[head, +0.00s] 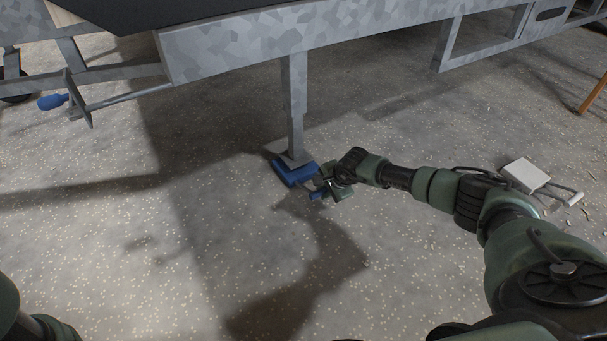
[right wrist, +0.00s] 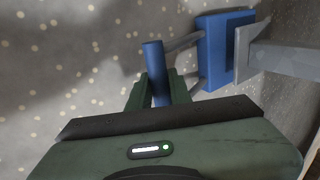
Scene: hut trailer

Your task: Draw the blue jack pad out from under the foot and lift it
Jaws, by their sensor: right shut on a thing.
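The blue jack pad (head: 297,175) lies on the floor under the trailer's grey foot (head: 288,157); its near part sticks out toward me. In the right wrist view the thick blue pad (right wrist: 214,55) shows beside the foot's square plate (right wrist: 243,52), which covers part of it. I cannot tell whether the plate presses on it. A grey wire bail (right wrist: 182,41) joins the pad to a blue tube handle (right wrist: 154,62). My right gripper (head: 321,190) is low beside the pad, its fingers (right wrist: 160,90) shut around that handle. My left gripper is out of view.
The trailer's grey steel frame (head: 260,38) runs overhead, with the foot's post (head: 295,100) coming down from it. A pale block (head: 526,174) and a metal-framed object (head: 563,192) lie at the right. The speckled floor in front is clear.

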